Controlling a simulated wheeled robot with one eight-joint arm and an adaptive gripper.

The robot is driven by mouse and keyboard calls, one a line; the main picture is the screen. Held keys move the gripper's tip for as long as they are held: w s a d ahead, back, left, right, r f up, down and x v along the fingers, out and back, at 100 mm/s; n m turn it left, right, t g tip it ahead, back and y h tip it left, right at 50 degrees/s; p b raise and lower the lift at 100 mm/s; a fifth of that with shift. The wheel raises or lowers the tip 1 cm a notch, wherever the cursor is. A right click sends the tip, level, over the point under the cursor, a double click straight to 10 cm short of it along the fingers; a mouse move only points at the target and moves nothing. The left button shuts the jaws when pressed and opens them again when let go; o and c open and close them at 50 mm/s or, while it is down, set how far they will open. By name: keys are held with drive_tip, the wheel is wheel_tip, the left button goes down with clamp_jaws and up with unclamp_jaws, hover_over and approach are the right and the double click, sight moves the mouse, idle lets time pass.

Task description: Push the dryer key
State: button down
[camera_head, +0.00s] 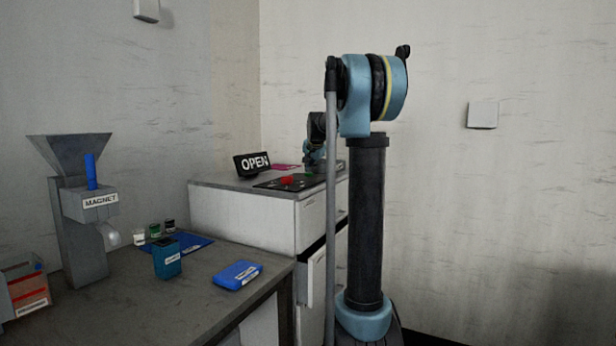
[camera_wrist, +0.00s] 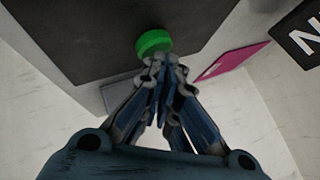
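A round green button (camera_wrist: 153,42) sits on a dark panel (camera_wrist: 95,40) in the wrist view. My gripper (camera_wrist: 160,62) has its fingers drawn together with nothing seen between them. Its tips are right at the near edge of the green button; I cannot tell whether they touch it. In the head view the dark panel (camera_head: 268,184) lies on a white cabinet and carries a red button (camera_head: 287,180). My gripper (camera_head: 314,160) is low over the panel's right end there, partly behind my arm. No label shows which button is the dryer key.
An OPEN sign (camera_head: 252,163) stands on the cabinet (camera_head: 240,215), with a magenta sheet (camera_wrist: 232,62) near the panel. The grey table (camera_head: 205,300) in front holds a MAGNET hopper machine (camera_head: 75,225), a blue box (camera_head: 167,259), a blue case (camera_head: 238,275) and small jars.

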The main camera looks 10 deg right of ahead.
drive_tip(key=shift+s+f, duration=0.1)
drive_tip(key=shift+f, duration=0.3)
drive_tip(key=shift+w+a+r, duration=0.1)
drive_tip(key=shift+w+r, duration=0.1)
drive_tip(key=shift+r, duration=0.1)
idle(0.3)
drive_tip(key=shift+r, duration=3.05)
